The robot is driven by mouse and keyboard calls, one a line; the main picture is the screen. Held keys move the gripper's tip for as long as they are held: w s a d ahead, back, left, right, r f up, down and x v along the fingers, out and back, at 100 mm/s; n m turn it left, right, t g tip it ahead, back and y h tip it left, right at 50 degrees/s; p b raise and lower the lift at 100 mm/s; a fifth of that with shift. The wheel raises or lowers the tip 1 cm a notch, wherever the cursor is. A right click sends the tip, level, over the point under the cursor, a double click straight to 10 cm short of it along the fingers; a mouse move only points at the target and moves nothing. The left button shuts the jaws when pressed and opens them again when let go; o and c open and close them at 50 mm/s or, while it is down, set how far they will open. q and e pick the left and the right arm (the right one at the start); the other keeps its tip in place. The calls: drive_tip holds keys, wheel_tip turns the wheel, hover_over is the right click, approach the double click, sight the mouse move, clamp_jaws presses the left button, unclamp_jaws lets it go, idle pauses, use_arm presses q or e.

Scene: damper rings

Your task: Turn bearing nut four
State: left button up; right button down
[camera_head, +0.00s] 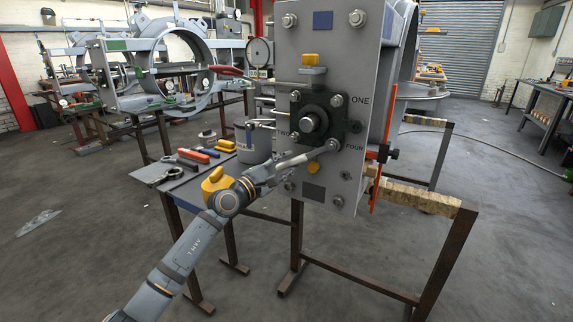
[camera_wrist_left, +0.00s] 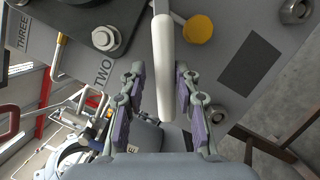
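The black square bearing housing (camera_head: 325,112) is bolted to an upright grey plate (camera_head: 340,62), with a shaft end (camera_head: 310,122) at its centre. A silver wrench (camera_head: 305,156) slopes up to the nut at the housing's lower right corner, beside the label FOUR (camera_head: 355,147). The wrench head covers that nut. My left gripper (camera_head: 268,174) is at the handle's lower end. In the left wrist view the pale handle (camera_wrist_left: 163,75) lies between the purple-padded fingers (camera_wrist_left: 160,98), which stand apart with a gap on the left. Nut two (camera_wrist_left: 105,38) shows near the label TWO. My right gripper is out of view.
A yellow knob (camera_head: 313,168) sits on the plate below the wrench. A red bar (camera_head: 382,165) runs along the plate's right edge. A small table (camera_head: 178,178) with several hand tools and a grey canister (camera_head: 253,143) stands left of the plate. Open floor lies in front.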

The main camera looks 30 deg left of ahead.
use_arm(q)
drive_tip(key=shift+s+d+f+n+t+y+p, duration=0.1)
drive_tip(key=shift+d+f+n+t+y+p, duration=0.15)
drive_tip(key=shift+d+f+n, duration=0.6)
drive_tip(key=shift+s+d+f+n+t+y+p, duration=0.15)
drive_tip(key=shift+d+f+n+t, duration=0.3)
drive_tip(key=shift+f+n, duration=0.6)
drive_tip(key=shift+d+r, duration=0.1)
drive_tip(key=shift+d, duration=0.05)
drive_tip(key=shift+d+f+n+y+p, duration=0.1)
drive_tip(key=shift+d+f+n+y, duration=0.1)
drive_tip(key=shift+d+f+n, duration=0.35)
drive_tip(key=shift+d+f+n+y+p, duration=0.25)
drive_tip(key=shift+d+n, duration=0.3)
drive_tip(key=shift+n, duration=0.35)
drive_tip(key=shift+d+f+n+y, duration=0.15)
drive_tip(key=shift+d+f+n, duration=0.35)
drive_tip(key=shift+n, duration=0.25)
drive_tip(key=shift+d+r+t, duration=0.1)
drive_tip(key=shift+d+t, duration=0.05)
drive_tip(key=shift+t, duration=0.15)
